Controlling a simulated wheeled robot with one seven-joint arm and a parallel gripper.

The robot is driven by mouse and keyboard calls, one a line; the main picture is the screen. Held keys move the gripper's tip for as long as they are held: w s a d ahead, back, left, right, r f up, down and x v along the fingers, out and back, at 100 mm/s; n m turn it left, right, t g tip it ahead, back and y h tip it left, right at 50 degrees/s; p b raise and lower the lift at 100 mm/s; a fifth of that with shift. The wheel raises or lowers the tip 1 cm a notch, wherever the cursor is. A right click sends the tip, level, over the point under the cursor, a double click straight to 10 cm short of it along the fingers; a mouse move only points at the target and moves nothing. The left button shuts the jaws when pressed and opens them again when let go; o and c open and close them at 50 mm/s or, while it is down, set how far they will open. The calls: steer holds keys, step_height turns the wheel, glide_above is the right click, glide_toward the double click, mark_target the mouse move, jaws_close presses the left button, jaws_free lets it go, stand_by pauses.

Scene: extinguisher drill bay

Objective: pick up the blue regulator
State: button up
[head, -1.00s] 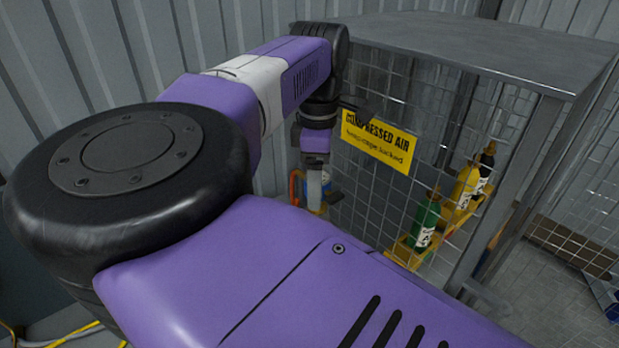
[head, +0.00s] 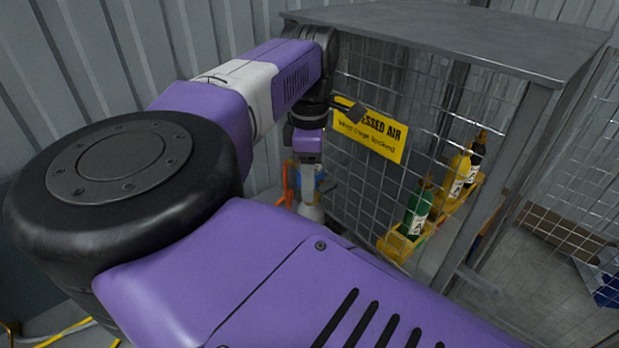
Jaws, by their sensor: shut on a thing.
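The grip itself is too small and covered to see clearly. An orange hose or strap (head: 288,184) hangs just left of the gripper; I cannot tell whether it is joined to the regulator.
A grey mesh cage (head: 430,22) with a yellow compressed air sign (head: 368,136) stands close right of my wrist. Inside, a green bottle (head: 417,207), a yellow bottle (head: 457,175) and a black bottle (head: 478,153) stand in a yellow rack. A corrugated wall (head: 90,60) rises behind my arm.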

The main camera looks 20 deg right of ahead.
step_height(320, 180, up, 20)
steer(key=b, duration=0.1)
stand_by(0.5)
